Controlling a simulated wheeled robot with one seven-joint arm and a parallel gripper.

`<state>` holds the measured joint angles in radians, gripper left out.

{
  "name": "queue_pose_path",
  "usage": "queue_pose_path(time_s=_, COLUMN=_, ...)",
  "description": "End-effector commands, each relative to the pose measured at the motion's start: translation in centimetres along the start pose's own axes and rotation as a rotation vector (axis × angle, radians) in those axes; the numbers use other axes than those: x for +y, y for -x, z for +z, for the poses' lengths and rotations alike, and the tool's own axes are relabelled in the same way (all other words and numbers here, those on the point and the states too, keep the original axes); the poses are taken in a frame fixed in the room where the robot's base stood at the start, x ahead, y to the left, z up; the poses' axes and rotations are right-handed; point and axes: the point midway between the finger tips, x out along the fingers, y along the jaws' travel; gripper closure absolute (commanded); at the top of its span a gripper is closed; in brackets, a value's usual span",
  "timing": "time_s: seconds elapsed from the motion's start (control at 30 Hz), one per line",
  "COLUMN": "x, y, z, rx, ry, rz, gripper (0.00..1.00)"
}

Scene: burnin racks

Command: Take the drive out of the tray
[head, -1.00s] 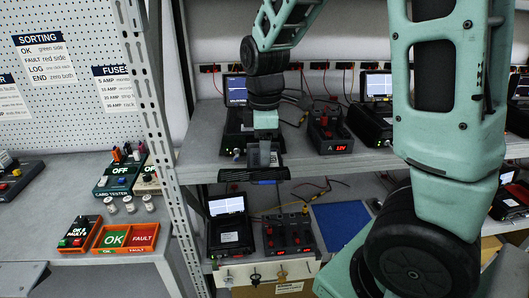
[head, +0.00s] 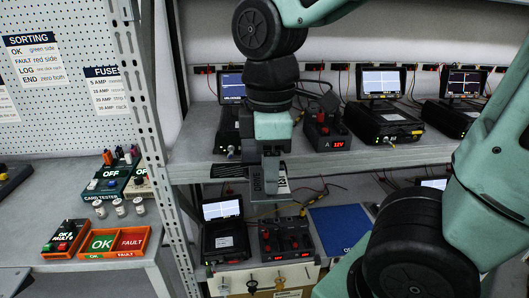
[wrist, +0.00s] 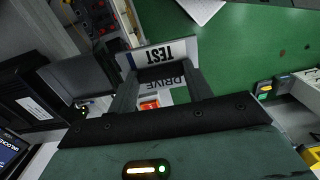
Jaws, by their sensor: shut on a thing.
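My gripper (head: 270,172) is shut on the grey test drive (head: 268,184), which hangs below the fingers in front of the upper shelf's edge. In the wrist view the drive (wrist: 165,53) sits between and beyond the fingers, with "TEST" and "DRIVE" lettering. A dark ribbed piece (head: 228,171), which looks like the tray, shows left of the gripper at the shelf edge; the gripper and drive partly cover it. The black unit with the lit screen (head: 232,88) stands behind on the upper shelf. The wrist view shows its "UNLOCKED" screen (wrist: 12,145).
A red-knobbed 12V supply (head: 325,132) and two black screen units (head: 384,122) stand on the upper shelf. The lower shelf holds another screen unit (head: 224,240), a supply (head: 285,240) and a blue mat (head: 340,228). A rack post (head: 150,130) and an OK/FAULT bin (head: 112,242) are left.

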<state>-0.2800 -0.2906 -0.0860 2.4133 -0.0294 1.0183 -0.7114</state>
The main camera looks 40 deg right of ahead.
Motion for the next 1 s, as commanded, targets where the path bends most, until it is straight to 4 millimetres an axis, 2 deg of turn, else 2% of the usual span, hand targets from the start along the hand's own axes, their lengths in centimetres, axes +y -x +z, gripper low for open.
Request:
queue_pose_path(time_s=0.07, x=-1.6, y=0.5, z=0.1, rx=-0.001, ry=0.002, rz=0.0, gripper=0.74)
queue_pose_path(time_s=0.3, x=-3.1, y=0.5, z=0.1, rx=-0.001, ry=0.001, rz=0.0, gripper=0.74)
queue_pose_path(time_s=0.47, x=-3.6, y=0.7, z=0.2, rx=0.0, ry=0.0, rz=0.0, gripper=0.74)
queue_pose_path(time_s=0.83, x=-3.6, y=3.3, z=0.2, rx=0.001, ry=0.0, rz=0.0, gripper=0.74)
queue_pose_path(time_s=1.0, x=-3.6, y=3.8, z=0.2, rx=0.001, ry=0.0, rz=0.0, gripper=0.74)
